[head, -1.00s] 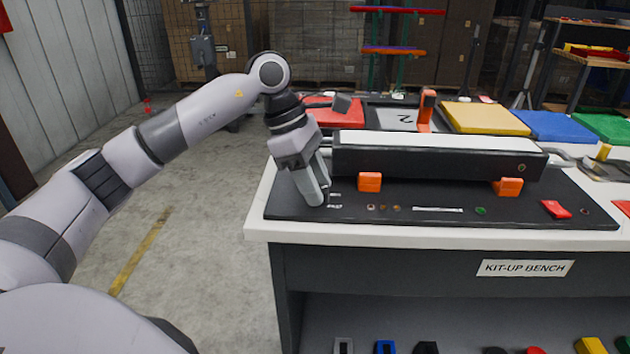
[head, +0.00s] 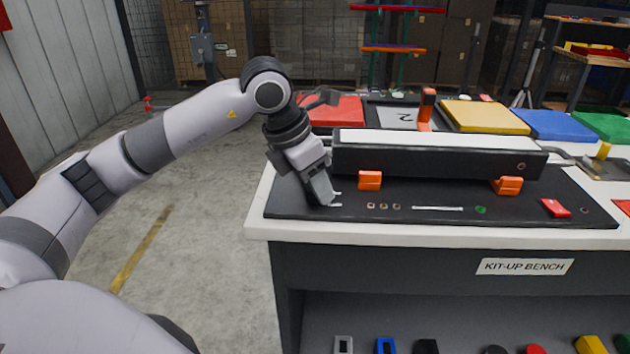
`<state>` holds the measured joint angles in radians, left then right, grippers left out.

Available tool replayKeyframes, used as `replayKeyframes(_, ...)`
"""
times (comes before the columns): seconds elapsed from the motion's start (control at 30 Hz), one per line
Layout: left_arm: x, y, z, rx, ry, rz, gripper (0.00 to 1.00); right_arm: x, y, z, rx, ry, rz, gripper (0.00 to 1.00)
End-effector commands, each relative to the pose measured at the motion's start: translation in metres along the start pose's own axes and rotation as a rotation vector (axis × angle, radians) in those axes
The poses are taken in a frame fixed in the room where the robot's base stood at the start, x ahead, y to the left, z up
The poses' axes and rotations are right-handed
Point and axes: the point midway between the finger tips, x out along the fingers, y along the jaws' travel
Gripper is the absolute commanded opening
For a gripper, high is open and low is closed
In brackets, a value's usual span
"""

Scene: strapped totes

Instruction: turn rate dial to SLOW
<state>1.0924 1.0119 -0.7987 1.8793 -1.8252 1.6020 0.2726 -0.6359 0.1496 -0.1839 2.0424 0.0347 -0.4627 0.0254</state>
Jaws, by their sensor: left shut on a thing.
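My left gripper (head: 324,192) points down at the left end of the black panel (head: 290,206) on the bench. It is shut on the rate dial, which the fingers hide, so the dial's pointer cannot be read. Small white markings (head: 336,198) show on the panel just right of the fingertips, too small to read. My right gripper is not in view.
A long black housing with a white top (head: 430,145) stands close to the right of the gripper. Orange blocks (head: 370,180) (head: 508,186) sit at its front. A red switch (head: 556,208) lies at the panel's right. Coloured lids (head: 486,117) line the back.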

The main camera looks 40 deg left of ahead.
Motion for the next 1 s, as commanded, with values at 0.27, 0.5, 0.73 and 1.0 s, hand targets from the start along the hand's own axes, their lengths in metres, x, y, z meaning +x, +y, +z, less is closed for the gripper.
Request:
replayKeyframes(0.27, -0.0005, -0.0013, 0.0009, -0.14, -0.002, 0.059, 0.09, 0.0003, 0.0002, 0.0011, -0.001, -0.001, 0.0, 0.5)
replayKeyframes(0.5, -0.0007, -0.0013, 0.0009, -0.196, -0.002, 0.082, 0.09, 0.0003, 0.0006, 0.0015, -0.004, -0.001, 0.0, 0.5)
replayKeyframes(0.73, -0.0008, -0.0011, 0.0009, -0.208, -0.002, 0.087, 0.09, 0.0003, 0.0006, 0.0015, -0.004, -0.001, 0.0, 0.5)
replayKeyframes(1.0, -0.0008, -0.001, 0.001, -0.208, -0.002, 0.086, 0.49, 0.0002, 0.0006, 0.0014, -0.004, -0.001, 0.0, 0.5)
